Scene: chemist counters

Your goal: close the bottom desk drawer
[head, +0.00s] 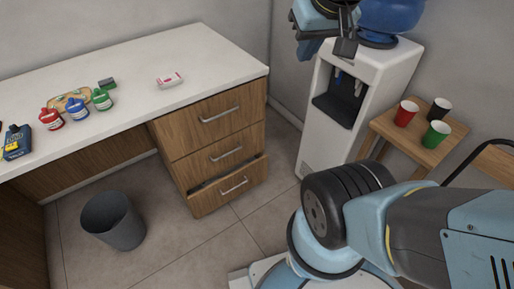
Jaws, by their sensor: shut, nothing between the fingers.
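The desk (190,50) has a white top and a wooden drawer unit at its right end. The bottom drawer (229,190) stands slightly open, with a dark gap along its top edge and a light metal handle on its front. The middle drawer (222,155) and top drawer (217,118) look shut. My gripper (345,42) is shut and empty. It is raised at the top of the view, in front of the water dispenser, well above and to the right of the bottom drawer and apart from it.
A grey bin (113,221) stands on the floor left of the drawers. The white water dispenser (390,72) stands to the right, beside a small wooden table (411,138) with several cups. Bottles and small items lie on the desk. Floor before the drawers is clear.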

